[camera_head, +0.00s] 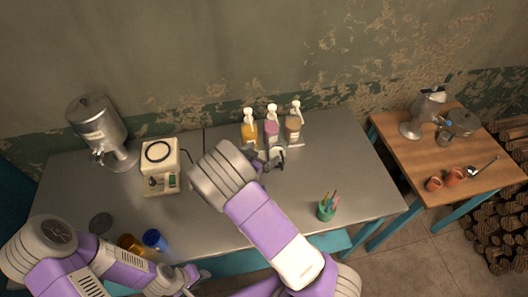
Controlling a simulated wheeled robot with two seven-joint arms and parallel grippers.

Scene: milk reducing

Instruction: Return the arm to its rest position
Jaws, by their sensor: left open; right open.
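My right arm (260,220) reaches from the bottom over the grey metal table. Its gripper (270,160) is open, just in front of the pump bottles; I cannot tell whether it touches them. The bottles are yellow (249,131), pink (272,130) and brown (293,127), with white pump tops, standing in a row on a small stand. My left arm (95,268) lies low at the bottom left. Its gripper (195,277) is open and seems empty near the table's front edge.
On the metal table (345,160) stand a steel dispenser (103,130), a cream appliance (160,167), a yellow cup (128,243), a blue cup (154,239) and a green pen cup (326,209). A wooden table (410,160) with a steel machine and orange cups stands right.

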